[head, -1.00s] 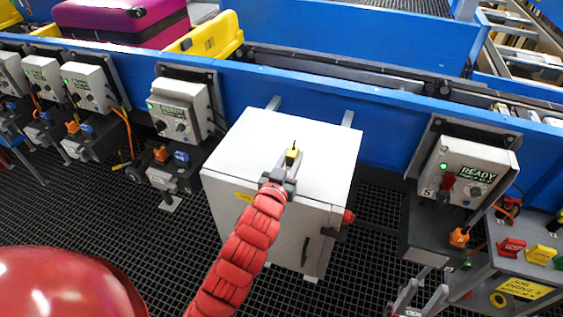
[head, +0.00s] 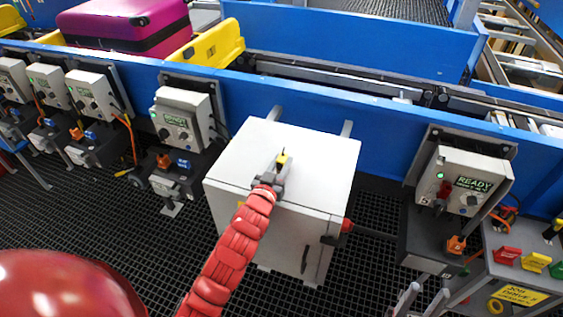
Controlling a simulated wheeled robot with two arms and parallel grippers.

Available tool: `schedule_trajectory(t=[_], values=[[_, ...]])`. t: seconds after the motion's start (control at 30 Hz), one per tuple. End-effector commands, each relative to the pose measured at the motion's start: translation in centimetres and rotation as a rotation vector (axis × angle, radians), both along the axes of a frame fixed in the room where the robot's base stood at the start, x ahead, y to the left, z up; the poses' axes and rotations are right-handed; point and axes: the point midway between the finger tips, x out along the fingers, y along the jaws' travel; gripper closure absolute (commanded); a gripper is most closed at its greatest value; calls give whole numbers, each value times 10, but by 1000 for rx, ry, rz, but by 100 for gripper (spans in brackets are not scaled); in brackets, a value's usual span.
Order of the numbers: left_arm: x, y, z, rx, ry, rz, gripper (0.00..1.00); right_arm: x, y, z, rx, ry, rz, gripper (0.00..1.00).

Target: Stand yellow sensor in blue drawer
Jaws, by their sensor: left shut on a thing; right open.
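The yellow sensor (head: 282,158), a small yellow piece with a dark tip, is between the fingers of my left gripper (head: 279,170). That gripper is shut on it, in front of the white cabinet's top in the head view. I cannot tell the height above the top. My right gripper (head: 421,301) is open and empty at the bottom edge, right of the cabinet. No blue drawer is clearly recognisable.
The white cabinet (head: 253,157) stands before the blue conveyor side (head: 380,140). A control box (head: 465,180) reading READY is on the right; several similar boxes are on the left. A purple suitcase (head: 130,25) lies on the conveyor. Dark grating covers the floor.

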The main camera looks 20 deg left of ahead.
Motion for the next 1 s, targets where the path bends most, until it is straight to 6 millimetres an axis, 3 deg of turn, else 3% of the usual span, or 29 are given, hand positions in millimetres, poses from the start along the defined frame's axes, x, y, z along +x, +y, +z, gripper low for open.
schedule_trajectory(t=[0.07, 0.1, 0.27, 0.67, 0.87, 1.0], values=[[0, 0, -4, 0, 0, 0, 100, 0, 0, -3, 0, 0, 0, 55], [0, 0, -4, -1, 0, 0, 69, 0, 0, -3, 0, 0, 0, 55], [0, 0, -3, 0, 0, 0, 41, 0, 0, -2, 0, 0, 0, 55], [-4, 1, 0, 1, 0, 0, 41, 0, 0, -2, 0, 0, 0, 55], [-34, 1, -1, 0, -2, -1, 41, 0, 0, -11, 0, 0, 0, 55], [-65, 3, -1, 0, 3, 2, 41, 0, 0, -17, 0, 0, 0, 55]])
